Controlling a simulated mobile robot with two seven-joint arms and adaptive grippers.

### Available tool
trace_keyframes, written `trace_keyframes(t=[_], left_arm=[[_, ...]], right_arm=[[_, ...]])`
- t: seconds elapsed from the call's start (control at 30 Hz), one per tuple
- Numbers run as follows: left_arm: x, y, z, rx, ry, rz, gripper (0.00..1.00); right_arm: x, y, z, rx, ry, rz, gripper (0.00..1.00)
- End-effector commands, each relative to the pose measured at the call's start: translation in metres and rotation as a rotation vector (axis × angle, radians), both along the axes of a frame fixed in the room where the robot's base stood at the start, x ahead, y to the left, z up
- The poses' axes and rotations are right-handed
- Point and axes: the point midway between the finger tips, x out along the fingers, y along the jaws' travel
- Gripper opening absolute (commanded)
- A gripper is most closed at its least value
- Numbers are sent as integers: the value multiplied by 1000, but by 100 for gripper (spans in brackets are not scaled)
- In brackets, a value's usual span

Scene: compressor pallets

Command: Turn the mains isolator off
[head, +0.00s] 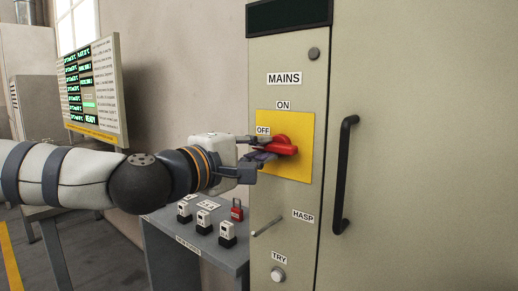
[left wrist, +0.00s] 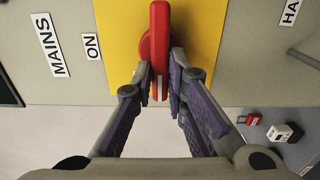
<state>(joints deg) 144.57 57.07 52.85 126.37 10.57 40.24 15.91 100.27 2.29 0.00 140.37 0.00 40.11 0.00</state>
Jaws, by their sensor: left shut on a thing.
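The mains isolator is a red rotary handle (head: 283,145) on a yellow plate (head: 298,165) on the beige cabinet front. In the head view the handle lies about level, with its end to the left, just below the OFF label (head: 263,130). The ON label (head: 283,105) is above the plate. My left gripper (head: 262,149) is shut on the handle's left end. In the left wrist view the fingers (left wrist: 161,88) flank the red handle (left wrist: 159,22), one on each side. My right gripper is in neither view.
A black door pull (head: 344,175) stands to the right of the plate. A HASP lever (head: 266,227) and a TRY button (head: 278,275) are below.

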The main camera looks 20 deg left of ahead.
Motion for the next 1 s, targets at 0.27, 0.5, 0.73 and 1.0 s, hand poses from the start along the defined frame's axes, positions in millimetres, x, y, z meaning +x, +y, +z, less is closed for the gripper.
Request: trace_keyframes(t=[0.27,0.5,0.73,1.0], left_arm=[[0,0,2,-4,-3,1,0],[0,0,1,-4,-2,1,33],[-4,2,1,-3,-1,1,33],[-54,20,3,-7,-5,2,33]], right_arm=[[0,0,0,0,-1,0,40],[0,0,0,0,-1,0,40],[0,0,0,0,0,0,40],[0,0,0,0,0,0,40]])
